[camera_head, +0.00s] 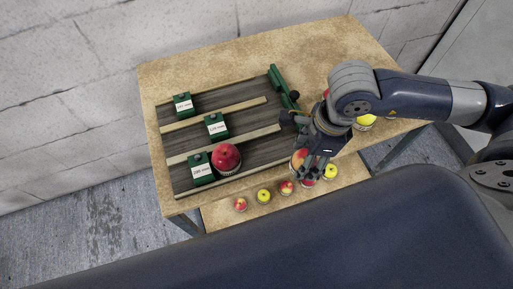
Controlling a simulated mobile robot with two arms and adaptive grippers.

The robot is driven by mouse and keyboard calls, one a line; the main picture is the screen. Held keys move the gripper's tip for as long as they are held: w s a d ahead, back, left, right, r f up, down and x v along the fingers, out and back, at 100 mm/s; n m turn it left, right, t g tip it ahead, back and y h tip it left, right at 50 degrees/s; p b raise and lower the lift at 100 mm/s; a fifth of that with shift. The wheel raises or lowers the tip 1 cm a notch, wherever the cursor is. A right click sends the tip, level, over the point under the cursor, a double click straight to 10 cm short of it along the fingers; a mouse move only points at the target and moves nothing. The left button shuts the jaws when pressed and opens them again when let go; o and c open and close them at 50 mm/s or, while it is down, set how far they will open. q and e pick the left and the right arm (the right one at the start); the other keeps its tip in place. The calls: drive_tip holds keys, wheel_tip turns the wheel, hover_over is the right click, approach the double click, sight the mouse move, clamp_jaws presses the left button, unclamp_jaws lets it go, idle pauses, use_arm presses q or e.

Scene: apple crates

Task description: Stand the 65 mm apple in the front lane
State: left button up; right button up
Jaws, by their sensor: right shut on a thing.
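A wooden table carries a grey board (240,100) with several lanes split by pale wooden strips. Green blocks with white labels stand at the lanes' left ends: one at the back (183,105), one in the middle (216,126) and one in front (200,170). The label print is too small to read surely. A big red apple (226,157) sits in the front lane against its block. My right gripper (315,168) is right of the board, shut on a red-and-yellow apple (299,158) that its fingers partly hide. My left gripper is not in view.
Several small apples stand in a row along the front, among them a red one (240,204) and yellow ones (263,196) (330,171). Another yellow apple (366,121) is behind my right arm. A green bar (280,85) closes the board's right end.

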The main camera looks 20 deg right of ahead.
drive_tip(key=w+a+p, duration=0.1)
drive_tip(key=w+a, duration=0.2)
drive_tip(key=w+a+p, duration=0.1)
drive_tip(key=w+a, duration=0.2)
drive_tip(key=w+a+f+p, duration=0.1)
drive_tip(key=w+a+p, duration=0.1)
drive_tip(key=w, duration=0.1)
drive_tip(key=shift+a, duration=0.4)
wheel_tip(320, 180, down, 3)
drive_tip(key=shift+r+p, duration=0.1)
drive_tip(key=shift+p, duration=0.6)
drive_tip(key=shift+f, duration=0.3)
drive_tip(key=shift+f, duration=0.2)
drive_tip(key=o, duration=1.1)
drive_tip(key=shift+r, duration=0.1)
